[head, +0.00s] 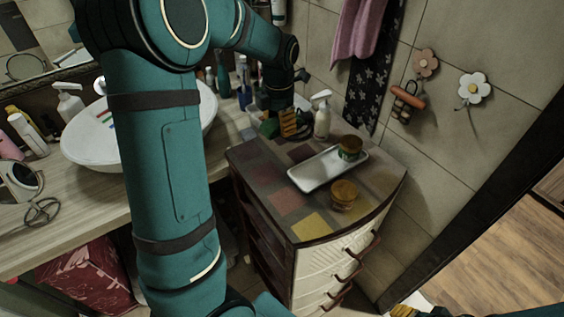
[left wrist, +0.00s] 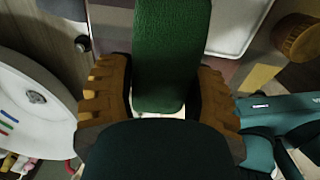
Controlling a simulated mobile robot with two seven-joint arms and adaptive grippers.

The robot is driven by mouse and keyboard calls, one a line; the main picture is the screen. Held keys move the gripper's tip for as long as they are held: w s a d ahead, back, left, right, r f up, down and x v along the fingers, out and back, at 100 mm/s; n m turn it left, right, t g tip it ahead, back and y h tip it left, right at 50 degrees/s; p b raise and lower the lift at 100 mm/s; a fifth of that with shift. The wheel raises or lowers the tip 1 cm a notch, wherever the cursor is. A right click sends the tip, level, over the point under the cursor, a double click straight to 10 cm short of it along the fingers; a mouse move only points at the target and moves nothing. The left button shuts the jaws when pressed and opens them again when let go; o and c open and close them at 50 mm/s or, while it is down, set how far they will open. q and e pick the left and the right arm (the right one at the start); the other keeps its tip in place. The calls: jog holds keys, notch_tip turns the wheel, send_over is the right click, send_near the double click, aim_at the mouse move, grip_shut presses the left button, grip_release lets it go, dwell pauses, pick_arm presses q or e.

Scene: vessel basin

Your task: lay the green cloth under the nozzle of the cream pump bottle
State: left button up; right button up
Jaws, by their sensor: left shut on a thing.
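The cream pump bottle (head: 322,121) stands upright at the back of the drawer cabinet's top, its white pump head up. My left gripper (head: 292,124) is just left of the bottle, low over the cabinet top. It is shut on the green cloth (head: 269,128), of which only a small part shows in the head view. In the left wrist view the cloth (left wrist: 172,50) is a long folded strip between the two tan fingers (left wrist: 160,110). Whether it touches the cabinet top is unclear. Part of my right gripper (head: 405,311) shows at the bottom edge; its fingers are mostly cut off.
A white tray (head: 312,174) with a green-and-amber jar (head: 350,148) lies on the cabinet top (head: 262,160). Another jar (head: 344,194) stands in front. The white basin (head: 85,148) and several bottles are to the left. The cabinet's front left top is clear.

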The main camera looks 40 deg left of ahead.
aim_at(280, 157)
pick_arm(q)
jog(key=shift+w+a+f, duration=0.15)
jog(key=shift+f, duration=0.35)
notch_tip(280, 157, down, 10)
jog(key=shift+r+b, duration=0.1)
jog(key=shift+b, duration=0.95)
jog(key=o, duration=1)
notch_tip(280, 157, up, 12)
jog(key=shift+r+p, duration=0.1)
jog(key=shift+p, duration=1)
